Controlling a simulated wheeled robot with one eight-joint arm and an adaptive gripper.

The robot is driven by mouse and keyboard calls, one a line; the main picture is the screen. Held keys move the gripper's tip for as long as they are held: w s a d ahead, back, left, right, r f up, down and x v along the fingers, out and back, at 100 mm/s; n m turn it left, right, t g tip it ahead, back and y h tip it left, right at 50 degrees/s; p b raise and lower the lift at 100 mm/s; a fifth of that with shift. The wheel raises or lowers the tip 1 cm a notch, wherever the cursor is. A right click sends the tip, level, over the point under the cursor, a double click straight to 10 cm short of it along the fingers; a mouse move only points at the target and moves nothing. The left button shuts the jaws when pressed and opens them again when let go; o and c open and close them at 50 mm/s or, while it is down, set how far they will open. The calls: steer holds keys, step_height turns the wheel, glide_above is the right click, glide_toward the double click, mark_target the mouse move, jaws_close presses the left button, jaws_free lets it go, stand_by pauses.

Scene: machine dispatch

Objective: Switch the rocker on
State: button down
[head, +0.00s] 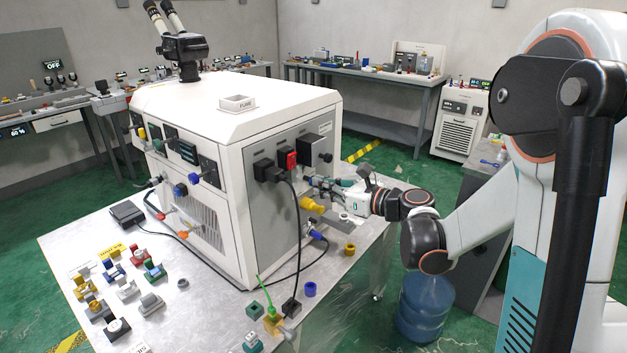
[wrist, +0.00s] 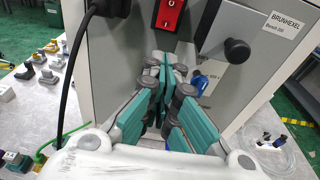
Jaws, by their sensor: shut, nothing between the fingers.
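The red rocker switch (head: 291,159) is on the grey side panel (head: 272,200) of the big white machine (head: 215,110). In the wrist view the rocker (wrist: 168,14) is at the top edge, cut off by the frame, with pale marks on its red face. I cannot tell which side is pressed in. My gripper (head: 316,184) is in front of the side panel, lower than the rocker and to its right in the head view. In the wrist view my gripper's teal fingers (wrist: 162,72) are shut and empty, their tips below the rocker. I cannot tell whether they touch the panel.
A black plug with a cord (head: 265,169) sits left of the rocker. A dark box with a knob (wrist: 236,50) is to its right. A yellow fitting (head: 312,205) and a blue one (wrist: 200,84) are low on the panel. Small parts cover the bench front.

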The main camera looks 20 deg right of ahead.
steer(key=f+v, duration=0.1)
steer(key=v, duration=0.5)
steer(key=shift+s+d+f+p, duration=0.25)
steer(key=shift+s+f+p, duration=0.1)
steer(key=shift+f, duration=0.05)
